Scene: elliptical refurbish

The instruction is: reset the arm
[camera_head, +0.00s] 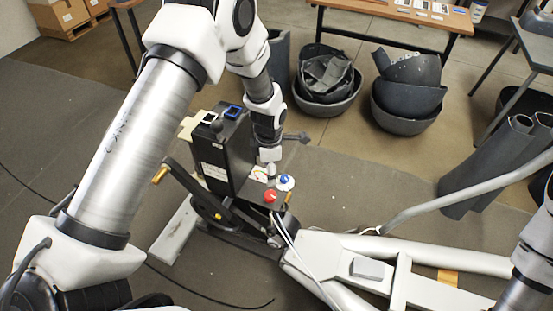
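An elliptical machine with a white tubular frame (330,248) and a dark flywheel and crank (212,210) lies across the middle of the view. A black upright box (224,150) with small screens on top rises from it. My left arm comes in from the left, arches over, and points down beside the box. My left gripper (270,168) is at the end of it, just above a small panel with a red knob (270,196) and a blue-and-white knob (285,182). Its fingers are too small to read, and contact is unclear. Part of my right arm shows at the right edge; its gripper is out of view.
Black bins (326,80) and stacked dark tubs (408,90) stand on the floor behind. Dark rolled sheets (490,165) lean at the right. A wooden table (400,12) and cardboard boxes (66,14) are at the back. Grey matting (385,180) beyond the frame is clear.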

